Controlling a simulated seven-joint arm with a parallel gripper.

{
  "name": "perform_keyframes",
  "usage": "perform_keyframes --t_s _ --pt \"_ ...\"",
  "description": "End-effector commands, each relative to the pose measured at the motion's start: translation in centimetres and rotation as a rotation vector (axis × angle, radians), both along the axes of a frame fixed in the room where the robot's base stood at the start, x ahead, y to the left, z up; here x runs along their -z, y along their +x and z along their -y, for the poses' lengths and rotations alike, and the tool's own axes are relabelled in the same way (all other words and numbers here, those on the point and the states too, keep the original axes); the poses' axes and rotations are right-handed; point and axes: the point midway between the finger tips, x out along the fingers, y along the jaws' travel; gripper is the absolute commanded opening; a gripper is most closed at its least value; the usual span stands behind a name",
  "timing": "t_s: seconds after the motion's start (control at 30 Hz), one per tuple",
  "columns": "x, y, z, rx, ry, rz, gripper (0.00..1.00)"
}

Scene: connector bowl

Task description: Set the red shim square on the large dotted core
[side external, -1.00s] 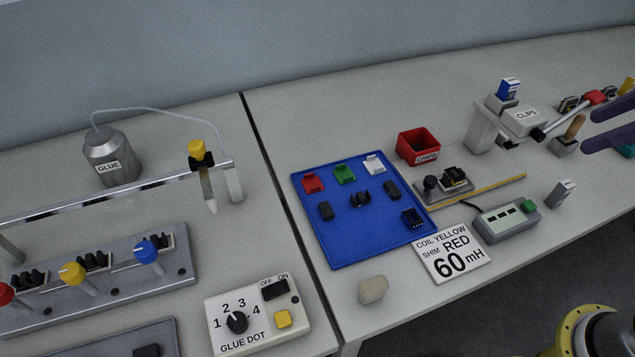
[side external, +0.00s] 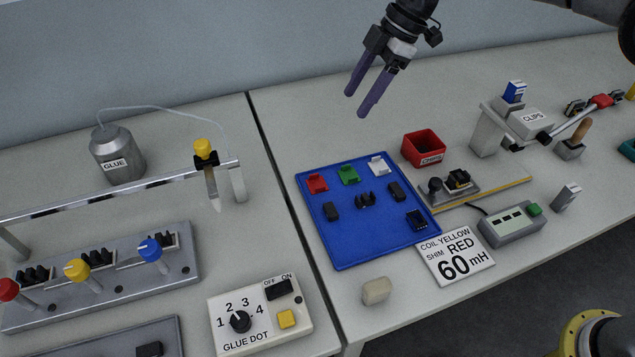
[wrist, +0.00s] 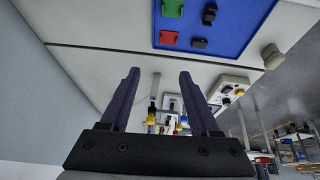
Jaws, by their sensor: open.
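The red shim (side external: 317,183) lies at the far left corner of the blue mat (side external: 375,250); it also shows in the wrist view (wrist: 168,39). Several black core pieces lie on the mat: a left block (side external: 331,211), a pronged piece (side external: 366,200), a right block (side external: 397,191) and a near-right piece (side external: 416,220). I cannot make out dots on any of them, so I cannot tell which is the large dotted core. My gripper (side external: 357,104) is open and empty, with its purple fingers well above the table behind the mat.
Green (side external: 348,174) and white (side external: 377,166) shims lie beside the red one. A red bin (side external: 423,148), a yellow-edged fixture (side external: 483,192) and a sign card (side external: 455,254) stand right of the mat. The glue rail (side external: 120,190) is at left.

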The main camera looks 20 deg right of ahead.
Motion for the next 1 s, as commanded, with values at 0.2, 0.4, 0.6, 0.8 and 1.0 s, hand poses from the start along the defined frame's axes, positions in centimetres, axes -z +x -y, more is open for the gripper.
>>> perform_keyframes --t_s 0.2,0.4,0.6,0.8,1.0 --pt "5.3 -0.1 -1.8 -0.028 -0.024 -0.083 0.62" --pt "7.9 -0.4 -3.0 -0.033 -0.026 -0.091 0.62" --pt "11.3 -0.4 -4.4 -0.032 -0.027 -0.091 0.62" --pt "13.2 -0.3 -5.2 -0.032 -0.025 -0.086 0.62" --pt "14.1 -0.3 -5.6 -0.032 -0.026 -0.087 0.62"
